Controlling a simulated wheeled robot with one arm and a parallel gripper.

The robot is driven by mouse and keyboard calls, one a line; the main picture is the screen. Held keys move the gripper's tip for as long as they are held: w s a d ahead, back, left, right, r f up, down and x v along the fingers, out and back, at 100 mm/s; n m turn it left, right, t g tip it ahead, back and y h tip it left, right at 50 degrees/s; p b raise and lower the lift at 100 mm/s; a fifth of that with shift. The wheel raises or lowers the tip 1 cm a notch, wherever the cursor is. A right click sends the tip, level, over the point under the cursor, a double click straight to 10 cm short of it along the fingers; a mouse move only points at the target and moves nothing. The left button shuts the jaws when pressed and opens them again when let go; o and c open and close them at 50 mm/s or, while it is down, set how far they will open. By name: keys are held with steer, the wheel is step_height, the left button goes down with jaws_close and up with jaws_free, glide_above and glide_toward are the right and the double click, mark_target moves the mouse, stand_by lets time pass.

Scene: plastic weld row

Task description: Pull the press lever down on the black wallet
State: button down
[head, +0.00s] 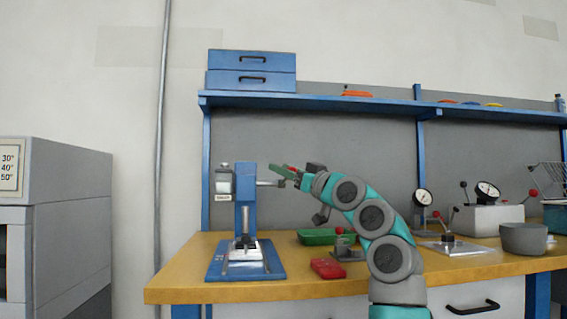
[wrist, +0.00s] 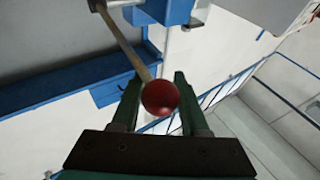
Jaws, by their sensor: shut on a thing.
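The blue press (head: 246,212) stands upright at the left end of the workbench. Its lever sticks out to the right from the press head, roughly level. My gripper (head: 285,175) is at the outer end of the lever. In the wrist view the lever (wrist: 128,50) runs down to a red ball knob (wrist: 160,97). The knob sits between the two fingers of my gripper (wrist: 157,86), which is shut on it. A small white and dark piece (head: 244,251) lies on the press base under the ram. I cannot make out a black wallet there.
On the workbench (head: 200,291), right of the press, are a green tray (head: 317,237), a red block (head: 327,268) and a grey pot (head: 524,239). A blue shelf (head: 330,101) runs above. A grey cabinet (head: 70,220) stands at far left.

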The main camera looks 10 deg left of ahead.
steer(key=shift+s+a+f+b, duration=0.1)
steer(key=shift+s+f+b, duration=0.1)
steer(key=shift+f, duration=0.25)
steer(key=shift+s+f+b, duration=0.1)
steer(key=shift+f+b, duration=0.1)
steer(key=shift+f, duration=0.2)
steer(key=shift+c, duration=2.2)
jaws_free()
steer(key=shift+f, duration=0.1)
steer(key=shift+s+d+f, duration=0.15)
steer(key=shift+s+d, duration=0.05)
steer(key=shift+d, duration=0.25)
steer(key=b+v, duration=0.2)
steer(key=v, duration=0.4)
steer(key=shift+s+d, duration=0.25)
steer(key=shift+s, duration=0.05)
